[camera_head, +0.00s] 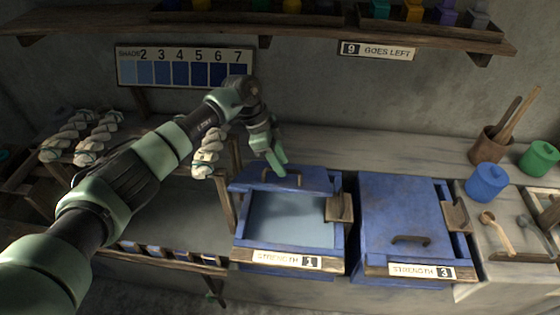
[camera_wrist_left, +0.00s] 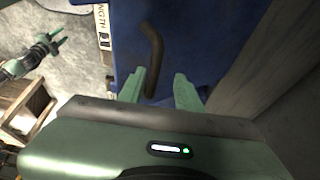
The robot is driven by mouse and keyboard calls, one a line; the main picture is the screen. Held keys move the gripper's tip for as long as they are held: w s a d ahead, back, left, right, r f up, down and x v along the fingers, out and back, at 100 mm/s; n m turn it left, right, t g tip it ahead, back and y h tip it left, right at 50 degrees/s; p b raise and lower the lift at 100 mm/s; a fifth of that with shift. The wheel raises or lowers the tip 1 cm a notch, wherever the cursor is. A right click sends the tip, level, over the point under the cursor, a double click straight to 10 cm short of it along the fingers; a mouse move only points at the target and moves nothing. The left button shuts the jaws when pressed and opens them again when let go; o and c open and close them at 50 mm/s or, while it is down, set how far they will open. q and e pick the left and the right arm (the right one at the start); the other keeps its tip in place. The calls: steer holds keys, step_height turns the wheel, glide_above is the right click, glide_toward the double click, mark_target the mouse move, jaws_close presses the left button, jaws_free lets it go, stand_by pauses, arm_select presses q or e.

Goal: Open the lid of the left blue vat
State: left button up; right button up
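The left blue vat (camera_head: 238,250), labelled Strength 1, has its front part uncovered, with pale blue liquid showing inside. Its blue lid (camera_head: 243,180) is at the rear of the vat; I cannot tell how far it is tilted. The lid's dark curved handle (camera_head: 297,181) also shows in the left wrist view (camera_wrist_left: 153,50). My left gripper (camera_head: 275,168) is at the lid's back edge by the handle. Its two fingers are apart, with the handle beside one fingertip. My right gripper (camera_wrist_left: 57,40) shows small at the left of the wrist view, fingers apart.
The right blue vat (camera_head: 390,205), labelled Strength 3, is closed. Wooden blocks (camera_head: 340,208) sit at the vats' right sides. A blue pot (camera_head: 487,183), a green pot (camera_head: 538,158) and ladles stand at the right. Pale yarn skeins (camera_head: 100,138) hang at the left. A shelf (camera_head: 300,24) runs above.

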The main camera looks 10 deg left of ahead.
arm_select(q)
steer(key=shift+r, duration=0.15)
steer(key=b+v, duration=0.2)
steer(key=v, duration=0.5)
steer(key=shift+r, duration=0.25)
steer(key=shift+a, duration=0.15)
